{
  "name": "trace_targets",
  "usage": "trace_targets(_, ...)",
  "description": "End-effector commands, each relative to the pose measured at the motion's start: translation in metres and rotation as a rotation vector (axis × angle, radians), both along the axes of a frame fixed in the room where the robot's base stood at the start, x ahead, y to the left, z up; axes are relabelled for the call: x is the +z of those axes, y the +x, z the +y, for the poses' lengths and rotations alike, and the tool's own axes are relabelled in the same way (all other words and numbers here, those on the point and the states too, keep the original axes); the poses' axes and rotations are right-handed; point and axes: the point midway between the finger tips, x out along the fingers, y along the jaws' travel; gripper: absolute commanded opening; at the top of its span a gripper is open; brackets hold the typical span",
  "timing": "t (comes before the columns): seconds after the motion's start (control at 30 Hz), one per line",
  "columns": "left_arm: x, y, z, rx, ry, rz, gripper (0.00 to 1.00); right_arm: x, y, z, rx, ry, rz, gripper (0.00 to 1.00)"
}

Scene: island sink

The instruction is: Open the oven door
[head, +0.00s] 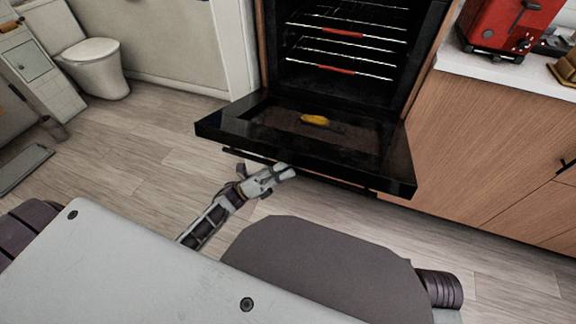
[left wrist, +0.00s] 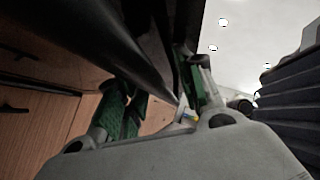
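The black oven door (head: 225,122) is swung down and lies about flat in front of the oven (head: 340,70), whose inside with wire racks is exposed. My left gripper (head: 284,172) is at the door's front edge, beside and partly under it, near the handle bar (head: 245,155). In the left wrist view its green-padded fingers (left wrist: 155,100) stand apart, with the dark bar (left wrist: 120,50) running close by them. I cannot tell whether the bar touches a finger. My right gripper is not in view.
A yellow object (head: 315,120) lies on the lowered door. A red appliance (head: 508,25) stands on the white counter (head: 470,65) above wooden cabinets (head: 480,140) at the right. A toilet (head: 95,60) stands far left. The wood floor (head: 140,160) left of the door is clear.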

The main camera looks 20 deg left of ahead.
Motion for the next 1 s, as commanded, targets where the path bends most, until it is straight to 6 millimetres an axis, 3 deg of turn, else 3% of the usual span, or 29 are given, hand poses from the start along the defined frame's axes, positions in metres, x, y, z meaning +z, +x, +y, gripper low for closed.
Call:
trace_targets(0.7, -0.058, -0.035, 0.069, 0.003, -0.001, 0.001, 0.37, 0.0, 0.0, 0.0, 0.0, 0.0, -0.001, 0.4)
trace_targets(1.0, -0.067, -0.042, 0.081, 0.0, -0.002, -0.002, 0.37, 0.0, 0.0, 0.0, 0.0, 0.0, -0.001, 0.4)
